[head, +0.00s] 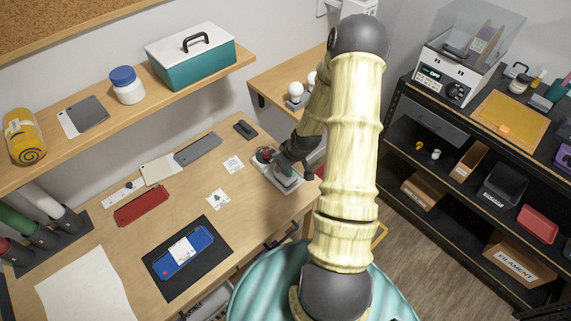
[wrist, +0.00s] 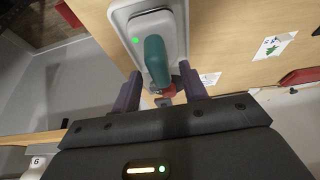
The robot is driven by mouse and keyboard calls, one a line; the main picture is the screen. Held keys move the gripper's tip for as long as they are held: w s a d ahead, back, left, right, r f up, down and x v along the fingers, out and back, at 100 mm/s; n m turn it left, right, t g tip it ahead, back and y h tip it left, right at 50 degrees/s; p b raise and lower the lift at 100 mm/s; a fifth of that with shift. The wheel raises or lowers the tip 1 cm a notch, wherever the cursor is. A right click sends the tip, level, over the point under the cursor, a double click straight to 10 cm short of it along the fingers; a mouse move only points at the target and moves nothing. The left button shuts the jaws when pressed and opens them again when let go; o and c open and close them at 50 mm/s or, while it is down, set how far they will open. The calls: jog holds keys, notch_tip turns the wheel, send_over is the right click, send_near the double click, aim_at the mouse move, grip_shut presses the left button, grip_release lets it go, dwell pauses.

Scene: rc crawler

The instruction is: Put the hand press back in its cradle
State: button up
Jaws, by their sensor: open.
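The hand press appears to be the teal-handled tool (wrist: 156,58); its handle also shows in the head view (head: 288,182). It sits in a pale grey cradle (wrist: 125,16) near the right end of the workbench, also in the head view (head: 293,192). A green light is lit on the cradle. My gripper (wrist: 161,82) is open, its two dark purple fingers on either side of the handle's near end. I cannot tell whether either finger touches it. A red part shows between the fingers, partly hidden. In the head view my gripper (head: 300,160) is beside the cradle.
Picture cards (head: 219,199), a red plate (head: 141,206) and a black mat (head: 152,270) with a blue case lie left of the cradle. A shelf above holds a teal toolbox (head: 193,65). Dark shelving (head: 452,185) stands to the right. The bench's right edge is close to the cradle.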

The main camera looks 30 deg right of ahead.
jog(key=v, duration=1.1)
jog(key=shift+s+b, duration=0.2)
jog(key=shift+b, duration=0.1)
jog(key=s+a+r+m, duration=0.1)
jog(key=s+a+r, duration=0.4)
jog(key=a, duration=0.2)
jog(key=s+a+r+m+g+h, duration=0.1)
jog(key=s+a+r, duration=0.3)
jog(key=a, duration=0.4)
jog(key=shift+s+a+r+m+g, duration=0.2)
jog(key=shift+s+r+m+g, duration=0.15)
jog(key=shift+r, duration=0.55)
